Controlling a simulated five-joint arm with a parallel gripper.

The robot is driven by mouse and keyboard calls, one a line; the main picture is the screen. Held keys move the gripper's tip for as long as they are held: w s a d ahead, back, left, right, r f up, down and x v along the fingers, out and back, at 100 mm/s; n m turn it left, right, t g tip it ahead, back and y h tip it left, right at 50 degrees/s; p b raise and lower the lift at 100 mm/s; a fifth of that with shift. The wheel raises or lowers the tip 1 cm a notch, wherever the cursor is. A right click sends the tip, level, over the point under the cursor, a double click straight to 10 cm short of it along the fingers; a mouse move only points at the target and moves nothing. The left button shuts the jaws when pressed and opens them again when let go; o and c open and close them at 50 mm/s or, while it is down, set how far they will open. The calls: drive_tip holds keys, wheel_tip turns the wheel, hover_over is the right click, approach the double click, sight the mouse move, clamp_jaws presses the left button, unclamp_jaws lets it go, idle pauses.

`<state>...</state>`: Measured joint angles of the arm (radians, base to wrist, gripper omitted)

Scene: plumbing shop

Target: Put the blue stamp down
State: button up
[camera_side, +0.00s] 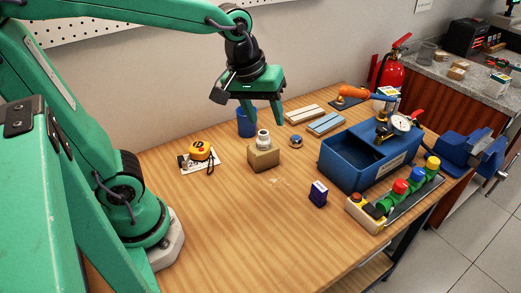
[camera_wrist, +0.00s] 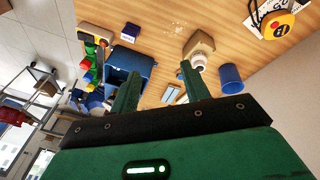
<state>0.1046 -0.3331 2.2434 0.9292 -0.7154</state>
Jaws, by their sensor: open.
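The blue stamp (camera_side: 318,196), a small dark-blue block with a pale label near its top, stands on the wooden table in front of the blue bin. It also shows in the wrist view (camera_wrist: 130,34), at the upper left. My gripper (camera_side: 263,114) is open and empty, fingers pointing down, high above the table near the cardboard box with the white fitting. In the wrist view its two green fingers (camera_wrist: 160,72) are spread with nothing between them. The stamp is well apart from the fingers.
A cardboard box (camera_side: 263,160) bears a white fitting (camera_side: 263,138). A blue cup (camera_side: 246,124) stands behind. The blue bin (camera_side: 350,168) with a gauge (camera_side: 401,124) and a row of coloured knobs (camera_side: 401,187) stand right. A yellow tape measure (camera_side: 200,151) lies left. The front-middle table is clear.

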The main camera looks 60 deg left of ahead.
drive_tip(key=s+a+m+t, duration=0.2)
drive_tip(key=s+a+m, duration=0.1)
drive_tip(key=s+m, duration=0.4)
drive_tip(key=shift+s+r, duration=0.3)
drive_tip(key=shift+s, duration=0.25)
drive_tip(key=shift+a, duration=0.1)
idle(0.6)
